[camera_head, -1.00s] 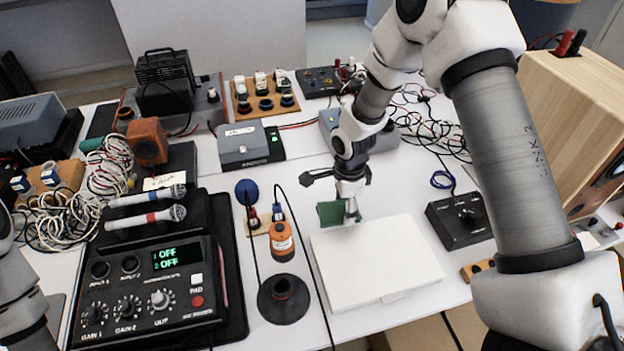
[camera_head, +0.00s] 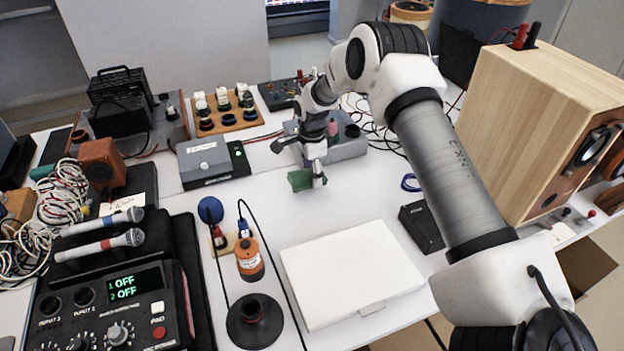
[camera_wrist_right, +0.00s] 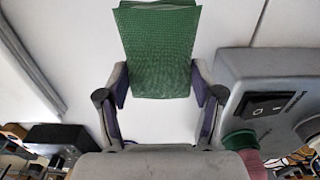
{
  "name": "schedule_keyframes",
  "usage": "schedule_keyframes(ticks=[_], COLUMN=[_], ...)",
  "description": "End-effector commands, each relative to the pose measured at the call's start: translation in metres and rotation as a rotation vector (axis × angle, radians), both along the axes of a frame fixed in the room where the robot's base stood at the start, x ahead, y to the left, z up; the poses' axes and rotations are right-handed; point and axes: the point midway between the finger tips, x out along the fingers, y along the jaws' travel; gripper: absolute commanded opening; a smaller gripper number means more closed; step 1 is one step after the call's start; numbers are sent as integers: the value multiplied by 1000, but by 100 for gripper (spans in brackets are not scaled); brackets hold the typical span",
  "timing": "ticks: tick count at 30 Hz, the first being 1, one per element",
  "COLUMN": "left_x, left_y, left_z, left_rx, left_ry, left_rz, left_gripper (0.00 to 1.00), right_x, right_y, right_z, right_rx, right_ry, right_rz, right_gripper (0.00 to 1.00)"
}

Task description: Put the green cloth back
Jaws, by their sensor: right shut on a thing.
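The green cloth (camera_head: 299,180) is held at my right gripper (camera_head: 318,178), above the white table, behind the white flat box. In the right wrist view the cloth (camera_wrist_right: 158,50) looks like a folded, textured square. The two fingers of my right gripper (camera_wrist_right: 160,90) are at its left and right edges, with the cloth between them. My left gripper does not show in either view.
A white flat box (camera_head: 350,275) lies on the table (camera_head: 262,178) in front. A grey box with a switch (camera_head: 345,148) stands close behind the gripper. An orange bottle (camera_head: 250,262) and a dark round stand (camera_head: 253,325) are front left. A wooden speaker (camera_head: 535,110) stands right.

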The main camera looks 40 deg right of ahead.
Motion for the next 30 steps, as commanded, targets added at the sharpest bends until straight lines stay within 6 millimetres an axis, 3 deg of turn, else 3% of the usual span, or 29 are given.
schedule_keyframes(ticks=[6, 16, 17, 18, 19, 30], left_x=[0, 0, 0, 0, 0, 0], left_y=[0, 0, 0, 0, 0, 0], left_z=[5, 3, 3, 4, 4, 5], left_rx=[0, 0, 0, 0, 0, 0], left_ry=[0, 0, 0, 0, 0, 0], left_rz=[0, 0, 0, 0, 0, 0], left_gripper=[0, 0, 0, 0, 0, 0], right_x=[0, 0, 1, 1, 1, 1], right_y=[-1, -1, -1, -1, -1, 0], right_z=[-31, -38, -38, -37, -37, -33], right_rx=[0, 0, 0, 0, 0, 0], right_ry=[3, 1, 0, 0, 0, 0], right_rz=[0, 0, 0, 0, 0, 0], right_gripper=[39, 39, 70, 84, 92, 92])
